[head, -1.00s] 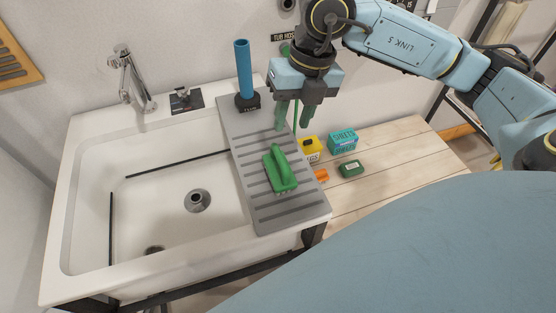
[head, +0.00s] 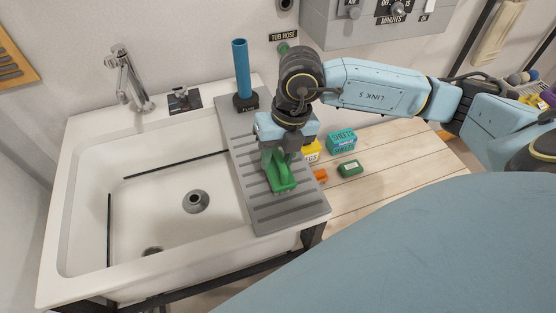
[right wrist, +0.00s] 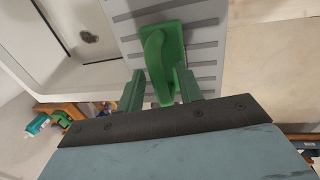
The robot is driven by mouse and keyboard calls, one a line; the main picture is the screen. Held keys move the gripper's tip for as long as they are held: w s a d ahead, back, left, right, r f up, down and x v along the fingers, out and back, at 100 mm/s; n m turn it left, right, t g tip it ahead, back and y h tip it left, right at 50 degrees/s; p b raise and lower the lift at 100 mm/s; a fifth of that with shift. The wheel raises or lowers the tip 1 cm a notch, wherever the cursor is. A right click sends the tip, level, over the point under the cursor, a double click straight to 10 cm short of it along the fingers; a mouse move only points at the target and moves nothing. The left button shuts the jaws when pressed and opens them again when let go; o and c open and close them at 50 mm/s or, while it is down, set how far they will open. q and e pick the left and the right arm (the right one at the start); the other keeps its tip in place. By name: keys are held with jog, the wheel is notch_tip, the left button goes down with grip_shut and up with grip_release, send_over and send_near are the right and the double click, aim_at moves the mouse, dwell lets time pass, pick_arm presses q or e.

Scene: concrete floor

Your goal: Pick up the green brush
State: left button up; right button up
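The green brush (head: 284,184) lies on the grey ribbed drainboard (head: 262,212) to the right of the sink basin. It has a flat body and a raised arched handle. My right gripper (head: 276,164) is directly above the brush, pointing down, and partly hides it in the head view. In the right wrist view, the brush (right wrist: 165,52) has its handle between the two green fingers (right wrist: 160,92) of my right gripper. The fingers are apart, with a visible gap on each side of the handle. My left gripper is not in view.
A blue upright tube (head: 242,68) stands at the back of the drainboard. On the wooden counter (head: 375,180) are a yellow box (head: 312,151), a teal box (head: 341,141), a green block (head: 350,168) and an orange item (head: 321,175). The sink basin (head: 160,205) is empty.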

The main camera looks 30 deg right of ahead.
jog(key=shift+c, duration=0.5)
grip_shut()
jog(key=shift+r, duration=0.15)
notch_tip(320, 180, up, 10)
jog(key=shift+f+p, duration=0.1)
jog(key=shift+p, duration=0.3)
jog(key=c, duration=0.6)
grip_release()
grip_shut()
